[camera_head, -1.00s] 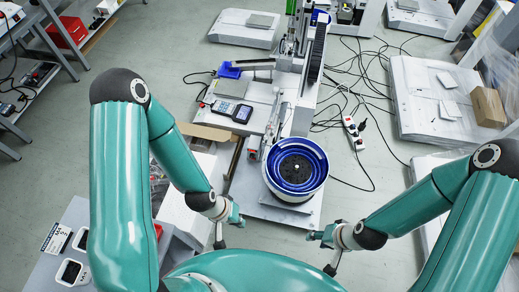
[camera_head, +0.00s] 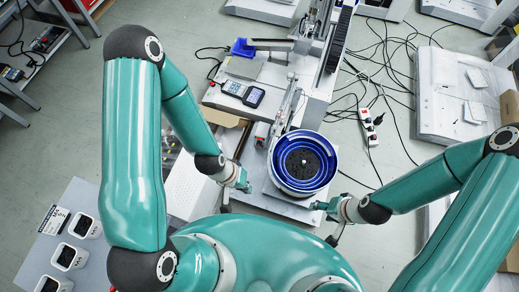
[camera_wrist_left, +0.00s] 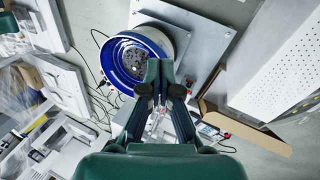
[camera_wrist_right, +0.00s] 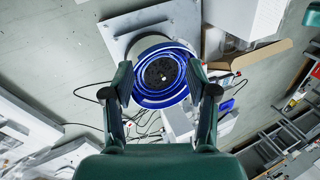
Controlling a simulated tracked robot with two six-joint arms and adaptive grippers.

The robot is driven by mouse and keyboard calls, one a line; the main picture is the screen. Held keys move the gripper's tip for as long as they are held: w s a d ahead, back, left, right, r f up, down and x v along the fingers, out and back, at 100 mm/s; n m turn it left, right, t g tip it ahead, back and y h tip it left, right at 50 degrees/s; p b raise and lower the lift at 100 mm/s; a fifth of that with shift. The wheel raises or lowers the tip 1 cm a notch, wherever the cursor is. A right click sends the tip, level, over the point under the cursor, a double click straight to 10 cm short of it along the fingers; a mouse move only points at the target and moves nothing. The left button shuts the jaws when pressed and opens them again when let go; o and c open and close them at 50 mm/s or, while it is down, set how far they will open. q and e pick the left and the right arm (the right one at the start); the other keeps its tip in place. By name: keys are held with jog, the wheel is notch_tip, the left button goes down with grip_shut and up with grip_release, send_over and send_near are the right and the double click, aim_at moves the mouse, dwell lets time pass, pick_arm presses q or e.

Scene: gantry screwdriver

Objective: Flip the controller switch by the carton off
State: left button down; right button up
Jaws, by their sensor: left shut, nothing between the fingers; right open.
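A small controller box with a red switch (camera_head: 262,131) stands left of the blue bowl feeder in the head view. It is small there, and the switch position cannot be told. A brown cardboard carton (camera_head: 226,117) lies just left of it. The carton (camera_wrist_left: 240,127) also shows in the left wrist view, with a red part (camera_wrist_left: 226,135) beside it. My left gripper (camera_head: 243,187) is shut and empty, in front of the controller and left of the bowl. My right gripper (camera_head: 322,207) is open and empty, at the bowl's front right.
The blue bowl feeder (camera_head: 303,162) stands between my grippers and the gantry machine. A handheld panel (camera_head: 243,93) lies behind the carton. A power strip (camera_head: 368,127) and loose cables lie on the floor to the right.

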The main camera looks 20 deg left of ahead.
jog(key=o, duration=0.6)
notch_tip(320, 180, down, 13)
jog(key=b, duration=1.2)
jog(key=shift+r, duration=0.1)
pick_arm(q)
jog(key=w+a+f+m+t+b, duration=0.1)
jog(key=w+a+f+t+b, duration=0.2)
jog(key=w+f, duration=0.5)
jog(key=w+a+f+m+t+y+b, duration=0.1)
jog(key=w+f+b, duration=0.4)
jog(key=f, duration=1.6)
jog(key=w+a+f+m+t+y+b, duration=0.1)
jog(key=w+a+f+t+b, duration=0.3)
jog(key=w+f, duration=0.7)
notch_tip(320, 180, down, 4)
jog(key=shift+a+r+m+t, duration=0.1)
jog(key=shift+a+m+t, duration=0.2)
jog(key=shift+m, duration=0.1)
pick_arm(e)
jog(key=shift+o, duration=0.2)
notch_tip(320, 180, down, 12)
